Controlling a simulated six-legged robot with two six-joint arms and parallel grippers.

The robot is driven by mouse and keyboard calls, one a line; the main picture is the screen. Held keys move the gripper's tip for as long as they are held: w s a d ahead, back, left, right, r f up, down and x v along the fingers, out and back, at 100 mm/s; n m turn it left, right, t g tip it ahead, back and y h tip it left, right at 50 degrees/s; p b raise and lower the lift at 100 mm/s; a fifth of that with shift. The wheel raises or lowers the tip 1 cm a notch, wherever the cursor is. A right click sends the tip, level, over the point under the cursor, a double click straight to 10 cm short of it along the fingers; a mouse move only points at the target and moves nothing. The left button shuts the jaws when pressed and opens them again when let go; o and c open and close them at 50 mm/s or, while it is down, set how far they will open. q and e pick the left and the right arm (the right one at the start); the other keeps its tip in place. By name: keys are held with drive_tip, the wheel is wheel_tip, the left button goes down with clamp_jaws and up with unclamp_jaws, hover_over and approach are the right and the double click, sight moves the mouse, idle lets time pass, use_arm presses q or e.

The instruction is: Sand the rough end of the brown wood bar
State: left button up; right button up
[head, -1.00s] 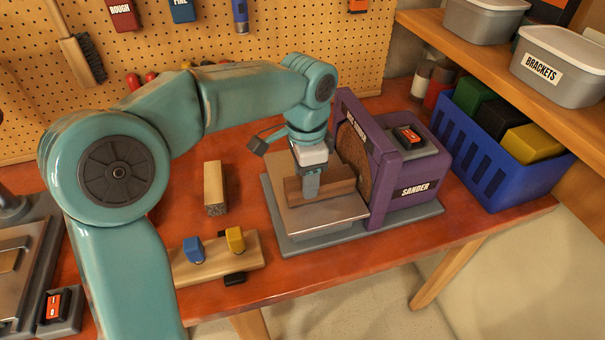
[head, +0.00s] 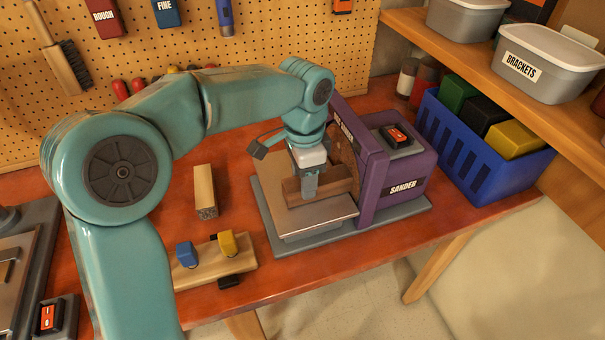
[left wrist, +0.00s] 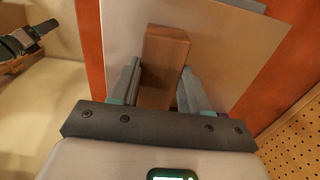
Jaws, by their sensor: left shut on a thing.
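My left gripper (head: 309,188) is shut on the brown wood bar (head: 337,180), holding it across the metal table (head: 320,220) of the purple sander (head: 395,185). The bar's right end is at the brown sanding disc (head: 344,148); I cannot tell whether they touch. In the left wrist view, the bar (left wrist: 166,55) sits between the two fingers of the left gripper (left wrist: 162,85), over the metal plate. The bar's end surface at the disc is hidden. My right gripper is not in view.
A pale wood block (head: 205,190) with a dark rough end lies left of the sander. A board (head: 205,277) with blue and yellow pieces lies at the bench's front edge. A blue crate (head: 470,160) stands right of the sander. A shelf with a brackets bin (head: 550,70) overhangs the right.

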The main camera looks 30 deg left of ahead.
sight(285, 185)
use_arm(q)
drive_tip(key=shift+s+d, duration=0.2)
drive_tip(key=shift+d, duration=0.2)
idle(0.4)
drive_tip(key=shift+w+a+r+p, duration=0.15)
drive_tip(key=shift+w+a+p, duration=0.3)
drive_tip(key=shift+p, duration=0.4)
drive_tip(key=shift+s+a, duration=0.1)
idle(0.5)
drive_tip(key=shift+s+a+b, duration=0.35)
drive_tip(key=shift+s+a, duration=0.05)
drive_tip(key=shift+s+a+b, duration=0.3)
drive_tip(key=shift+s+a, duration=0.5)
drive_tip(key=shift+s, duration=0.25)
wheel_tip(285, 185, up, 9)
drive_tip(key=p, duration=0.8)
